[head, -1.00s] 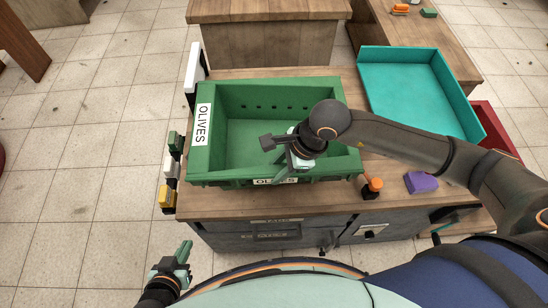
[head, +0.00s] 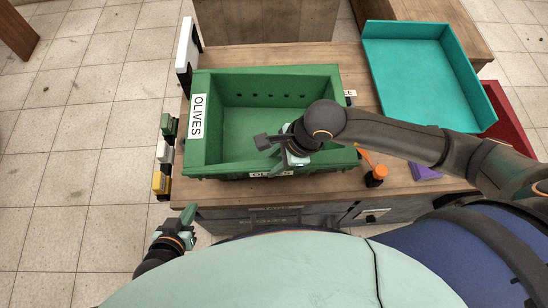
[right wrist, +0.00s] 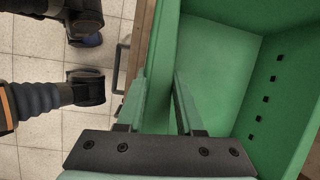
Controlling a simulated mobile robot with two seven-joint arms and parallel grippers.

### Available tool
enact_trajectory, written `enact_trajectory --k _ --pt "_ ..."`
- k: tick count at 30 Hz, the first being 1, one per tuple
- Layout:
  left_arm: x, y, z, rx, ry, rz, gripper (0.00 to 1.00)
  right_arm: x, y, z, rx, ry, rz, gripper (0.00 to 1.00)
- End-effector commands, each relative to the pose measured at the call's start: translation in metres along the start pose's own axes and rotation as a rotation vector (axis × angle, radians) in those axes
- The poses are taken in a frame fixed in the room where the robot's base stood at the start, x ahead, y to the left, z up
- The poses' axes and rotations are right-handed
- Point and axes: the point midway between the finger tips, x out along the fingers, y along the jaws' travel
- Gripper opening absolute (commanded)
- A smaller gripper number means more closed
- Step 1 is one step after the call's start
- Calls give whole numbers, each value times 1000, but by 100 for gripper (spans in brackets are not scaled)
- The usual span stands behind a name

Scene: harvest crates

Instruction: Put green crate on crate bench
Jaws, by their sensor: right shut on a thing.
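The green crate (head: 262,75) is open and empty, with "OLIVES" labels on its left and front sides. In the head view it is over a wooden-topped bench (head: 225,195); I cannot tell whether it rests on the top or is slightly raised. My right gripper (head: 296,160) is shut on the crate's front wall, near its right end. The right wrist view shows the fingers (right wrist: 160,85) on both sides of the wall. My left gripper (head: 178,225) is empty, low at the left beside the bench front; its finger gap is unclear.
A teal tray (head: 425,75) is right of the crate, with a red crate (head: 508,118) beyond it. A small orange-capped bottle (head: 376,176) and a partly hidden purple block (head: 426,172) are at the front right. Small yellow, white and green items (head: 161,182) line the left edge.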

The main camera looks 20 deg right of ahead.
Motion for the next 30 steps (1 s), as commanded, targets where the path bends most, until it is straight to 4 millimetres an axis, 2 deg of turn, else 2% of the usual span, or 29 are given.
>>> enact_trajectory --k 2,3,11,22,26,30 --pt "2 0 4 0 -3 1 0 2 -1 0 -3 -3 -6 0" --pt "3 0 4 0 -4 1 0 4 0 -2 0 1 0 37" --pt "2 1 5 0 -7 2 0 2 0 -1 0 1 0 66" --pt "-1 0 2 1 -7 0 0 -5 -1 0 0 1 -2 66" --pt "-1 -2 2 1 -6 -4 0 -27 -1 0 -3 1 -4 66" --pt "-2 -4 2 0 -8 -10 0 -59 -2 0 -3 1 -6 66"
